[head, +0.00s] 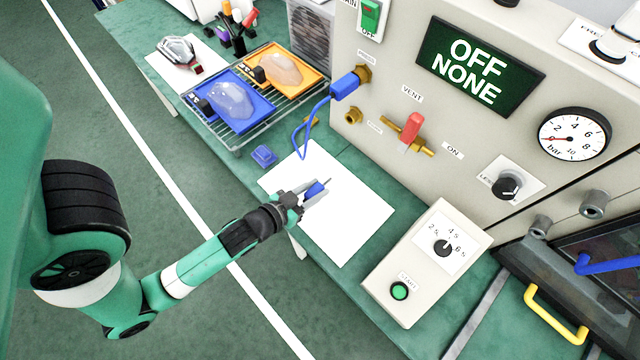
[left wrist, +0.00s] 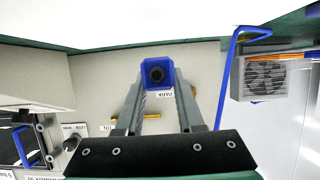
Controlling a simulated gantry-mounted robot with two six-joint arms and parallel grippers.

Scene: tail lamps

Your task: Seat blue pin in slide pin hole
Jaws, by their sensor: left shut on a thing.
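My left gripper (head: 302,195) is shut on the blue pin (head: 315,189). The pin has a blue body and a thin grey tip that points away from the gripper, toward the panel. The gripper holds it over the white sheet (head: 345,215) on the bench. In the left wrist view the blue pin (left wrist: 157,63) shows end-on between the fingers, as a blue square with a dark round middle. I cannot pick out the slide pin hole for sure in either view. My right gripper is not in view.
The grey panel (head: 400,75) has a red vent valve (head: 411,128), a gauge (head: 572,138) and a plugged-in blue hose (head: 307,118). A control box (head: 425,265) stands right of the sheet. A blue block (head: 263,155) and a wire rack (head: 215,128) with lamp trays lie beyond.

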